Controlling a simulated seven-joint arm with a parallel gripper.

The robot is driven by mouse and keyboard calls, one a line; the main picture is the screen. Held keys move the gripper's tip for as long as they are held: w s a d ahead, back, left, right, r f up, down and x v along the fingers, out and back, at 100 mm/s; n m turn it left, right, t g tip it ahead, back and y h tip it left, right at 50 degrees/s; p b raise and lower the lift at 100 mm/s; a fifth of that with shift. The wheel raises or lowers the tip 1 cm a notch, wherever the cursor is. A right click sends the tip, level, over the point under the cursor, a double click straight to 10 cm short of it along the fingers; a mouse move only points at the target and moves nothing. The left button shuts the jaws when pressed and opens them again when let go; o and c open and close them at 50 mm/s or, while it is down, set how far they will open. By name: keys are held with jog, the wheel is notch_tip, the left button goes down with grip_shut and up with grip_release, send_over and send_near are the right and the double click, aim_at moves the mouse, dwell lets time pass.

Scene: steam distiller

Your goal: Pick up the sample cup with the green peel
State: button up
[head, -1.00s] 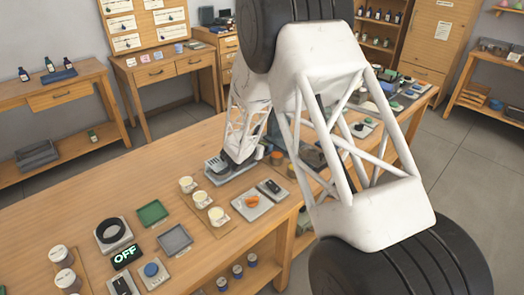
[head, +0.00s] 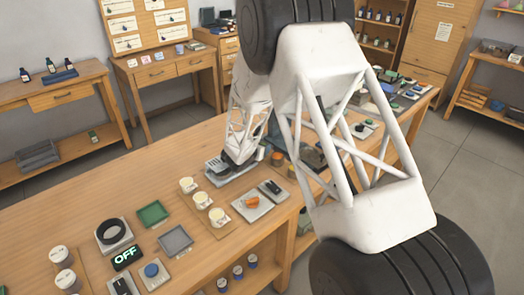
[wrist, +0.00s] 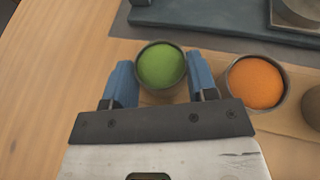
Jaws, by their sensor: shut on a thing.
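The sample cup with the green peel (wrist: 161,66) is a round grey cup filled with green, seen from above in the wrist view. My gripper (wrist: 161,78) has its two blue fingers on either side of this cup and is shut on it. Whether the cup is off the surface cannot be told. In the head view, my arm hides the green cup and the fingers.
A cup of orange peel (wrist: 256,83) stands close to the right finger. Part of another brown cup (wrist: 312,106) shows at the right edge. A dark blue-grey apparatus base (wrist: 220,18) lies beyond the cups. Bare wooden table (wrist: 50,80) is at the left.

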jog(key=shift+r, duration=0.15)
notch_tip(320, 180, up, 10)
dwell(0.7)
jog(key=shift+d, duration=0.15)
dwell(0.5)
